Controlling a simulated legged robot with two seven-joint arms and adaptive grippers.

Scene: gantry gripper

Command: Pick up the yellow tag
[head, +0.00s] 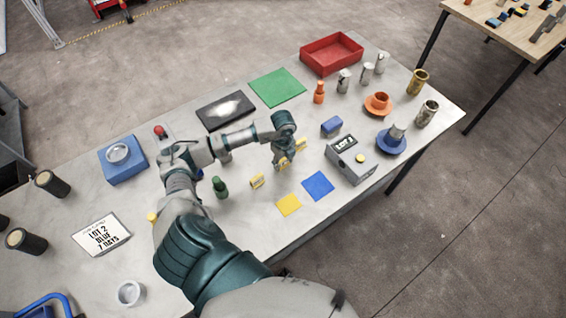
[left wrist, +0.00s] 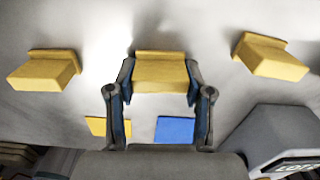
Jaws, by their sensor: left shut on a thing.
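Three yellow tags show in the left wrist view: one at the left (left wrist: 45,72), one in the middle (left wrist: 160,75) and one at the right (left wrist: 270,57). My left gripper (left wrist: 160,95) is shut on the middle tag, with one finger on each side of it. In the head view my left gripper (head: 283,160) points down over the table, and it partly hides the middle tag. The other two tags stand on either side of it, one at the lower left (head: 257,181) and one at the upper right (head: 301,145). I cannot tell whether the held tag touches the table.
A yellow square (head: 288,204) and a blue square (head: 318,185) lie flat in front of the tags. A grey box (head: 350,160) and a small blue block (head: 332,126) stand to the right. A green bottle (head: 220,187) stands left. A red tray (head: 331,53) is at the back.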

